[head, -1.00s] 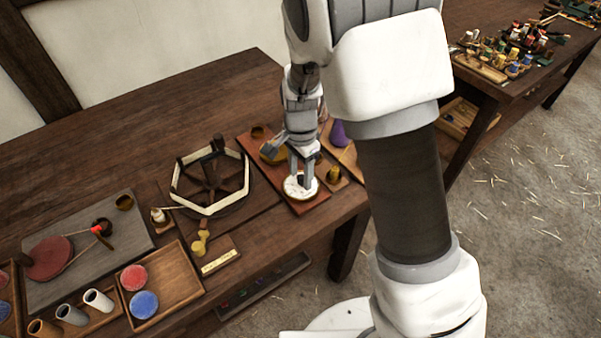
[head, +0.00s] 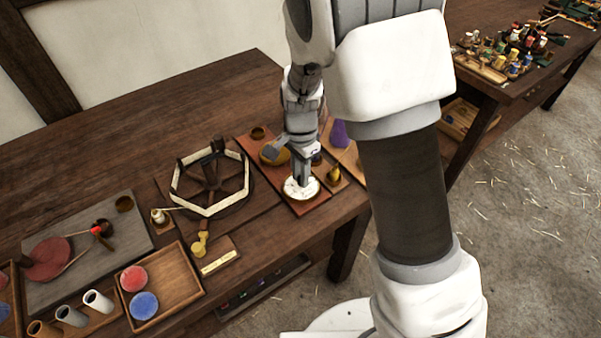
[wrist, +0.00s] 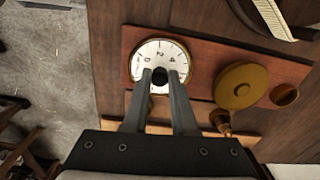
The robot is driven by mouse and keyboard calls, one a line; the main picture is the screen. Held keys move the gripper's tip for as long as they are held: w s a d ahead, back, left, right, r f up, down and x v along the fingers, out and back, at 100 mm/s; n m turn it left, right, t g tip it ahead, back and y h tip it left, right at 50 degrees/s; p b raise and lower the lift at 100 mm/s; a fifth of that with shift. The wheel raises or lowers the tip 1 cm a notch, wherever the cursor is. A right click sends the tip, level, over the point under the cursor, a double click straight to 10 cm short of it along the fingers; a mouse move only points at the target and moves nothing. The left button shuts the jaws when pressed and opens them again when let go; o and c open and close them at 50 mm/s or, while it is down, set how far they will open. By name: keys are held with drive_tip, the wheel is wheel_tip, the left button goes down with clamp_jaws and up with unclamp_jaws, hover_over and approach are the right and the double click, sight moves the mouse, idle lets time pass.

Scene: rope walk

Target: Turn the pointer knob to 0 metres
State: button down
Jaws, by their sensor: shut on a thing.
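The round white dial (wrist: 160,50) is set in a reddish board; it also shows in the head view (head: 301,189). In the head view my gripper (head: 302,182) points down onto the dial. Which way the pointer faces is hard to tell, as the fingers hide part of the dial.
On the same board are a brass disc (wrist: 241,86) and a small round cup (wrist: 284,95). A brass peg (wrist: 221,120) stands close to my right finger. A six-sided reel (head: 211,182) stands to the left, and a wooden tray (head: 176,281) holds red and blue discs.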

drive_tip(key=n, duration=0.4)
drive_tip(key=shift+n, duration=0.3)
drive_tip(key=n, duration=0.3)
drive_tip(key=shift+d+n, duration=0.1)
drive_tip(key=shift+n, duration=0.2)
drive_tip(key=n, duration=0.3)
drive_tip(key=shift+n, duration=0.3)
drive_tip(key=n, duration=0.4)
drive_tip(key=shift+n, duration=0.3)
drive_tip(key=n+p, duration=0.1)
drive_tip(key=n, duration=0.3)
drive_tip(key=shift+d+r+n, duration=0.1)
drive_tip(key=shift+n, duration=0.2)
drive_tip(key=n+p, duration=0.1)
drive_tip(key=n, duration=0.2)
drive_tip(key=shift+n+p, duration=0.3)
drive_tip(key=shift+p, duration=0.1)
drive_tip(key=n+p, duration=0.2)
drive_tip(key=n, duration=0.2)
drive_tip(key=shift+w, duration=0.1)
drive_tip(key=shift+n+p, duration=0.8)
drive_tip(key=shift+n, duration=0.8)
